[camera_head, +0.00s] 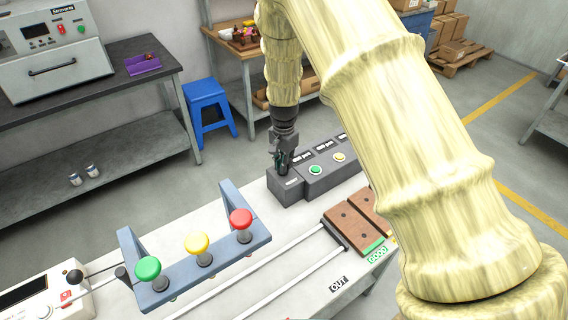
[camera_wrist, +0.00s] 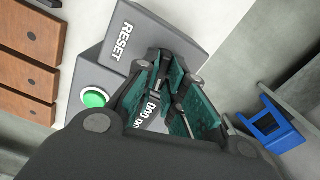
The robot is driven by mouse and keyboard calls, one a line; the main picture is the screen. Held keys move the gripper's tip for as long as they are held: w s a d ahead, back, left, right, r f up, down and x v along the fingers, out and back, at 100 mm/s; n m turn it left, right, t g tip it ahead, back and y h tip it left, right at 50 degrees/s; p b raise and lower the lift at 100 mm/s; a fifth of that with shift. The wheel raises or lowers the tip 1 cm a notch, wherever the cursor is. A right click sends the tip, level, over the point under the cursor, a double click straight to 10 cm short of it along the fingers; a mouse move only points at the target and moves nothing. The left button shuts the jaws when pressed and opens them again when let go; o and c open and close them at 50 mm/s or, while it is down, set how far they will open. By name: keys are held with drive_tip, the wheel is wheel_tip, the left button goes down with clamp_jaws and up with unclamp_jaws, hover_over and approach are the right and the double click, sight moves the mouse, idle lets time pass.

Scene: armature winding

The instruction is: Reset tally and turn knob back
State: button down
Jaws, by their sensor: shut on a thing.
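The dark grey tally box (camera_head: 320,172) stands on the white bench, with several counter windows and a green button (camera_head: 315,170) and a yellow button (camera_head: 339,157) on top. In the wrist view its end block (camera_wrist: 150,32) carries the label RESET, and the green button (camera_wrist: 94,98) is beside it. My gripper (camera_head: 281,162) points down at the left end block of the box. In the wrist view its teal-padded fingers (camera_wrist: 168,88) are closed over that end, around the reset knob, which the fingers mostly hide. A counter window shows zeros just beyond the pads.
A blue-grey rack with green (camera_head: 148,268), yellow (camera_head: 197,243) and red (camera_head: 241,219) push knobs stands at the front left. Brown blocks (camera_head: 350,228) lie right of the rails. A blue stool (camera_head: 207,105) stands on the floor behind the bench.

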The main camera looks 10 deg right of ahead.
drive_tip(key=n, duration=0.4)
drive_tip(key=shift+w+b, duration=0.1)
drive_tip(key=shift+b, duration=0.3)
drive_tip(key=n, duration=0.4)
drive_tip(key=shift+a+b, duration=0.1)
drive_tip(key=shift+b, duration=0.2)
drive_tip(key=n, duration=0.3)
drive_tip(key=shift+n, duration=0.3)
drive_tip(key=shift+a+n, duration=0.15)
drive_tip(key=shift+n, duration=1.65)
drive_tip(key=c, duration=1.5)
unclamp_jaws()
wheel_tip(320, 180, up, 12)
